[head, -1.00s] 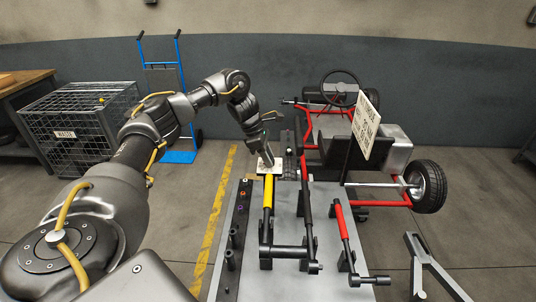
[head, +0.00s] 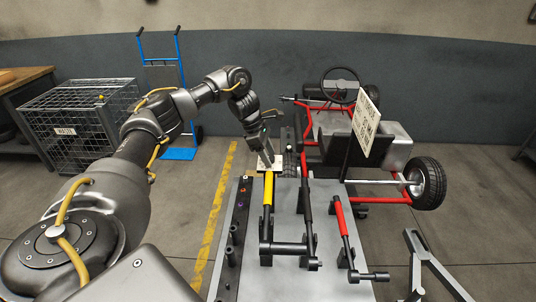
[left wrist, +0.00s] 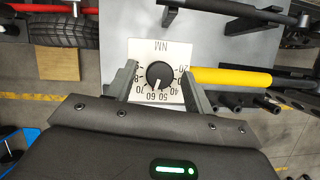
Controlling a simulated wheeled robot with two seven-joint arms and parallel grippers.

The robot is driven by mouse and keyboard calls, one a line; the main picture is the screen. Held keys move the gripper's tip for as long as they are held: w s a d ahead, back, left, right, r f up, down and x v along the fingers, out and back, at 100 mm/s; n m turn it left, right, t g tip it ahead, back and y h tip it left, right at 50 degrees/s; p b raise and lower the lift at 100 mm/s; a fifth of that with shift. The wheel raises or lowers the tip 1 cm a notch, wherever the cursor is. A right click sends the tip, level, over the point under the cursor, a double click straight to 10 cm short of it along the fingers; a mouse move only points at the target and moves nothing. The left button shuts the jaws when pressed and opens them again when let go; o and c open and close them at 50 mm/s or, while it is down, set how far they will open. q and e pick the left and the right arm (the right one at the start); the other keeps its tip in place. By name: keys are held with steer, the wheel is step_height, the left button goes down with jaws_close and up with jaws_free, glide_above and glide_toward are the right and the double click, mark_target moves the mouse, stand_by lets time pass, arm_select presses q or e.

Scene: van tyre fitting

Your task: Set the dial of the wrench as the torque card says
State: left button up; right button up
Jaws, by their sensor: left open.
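The wrench with the yellow handle (head: 268,190) lies on the grey bench; its handle also shows in the left wrist view (left wrist: 232,77). At its far end is a white plate marked NM, with numbers around a black dial knob (left wrist: 159,74). The knob's white pointer is near 50 and 60. My left gripper (left wrist: 160,84) is open, its fingers on either side of the knob and apart from it. In the head view the left gripper (head: 268,156) hides much of the plate. The torque card (head: 365,123) stands tilted at the right; its print is too small to read.
Dark sockets (head: 237,232) line the bench's left edge. A red kart frame (head: 381,200) stands behind and to the right.

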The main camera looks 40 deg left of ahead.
arm_select(q)
steer(key=shift+r, duration=0.1)
steer(key=p+v, duration=0.1)
steer(key=v, duration=0.9)
steer(key=shift+a+r+p, duration=0.2)
steer(key=shift+r+p, duration=0.05)
steer(key=shift+p, duration=0.1)
steer(key=shift+s, duration=0.1)
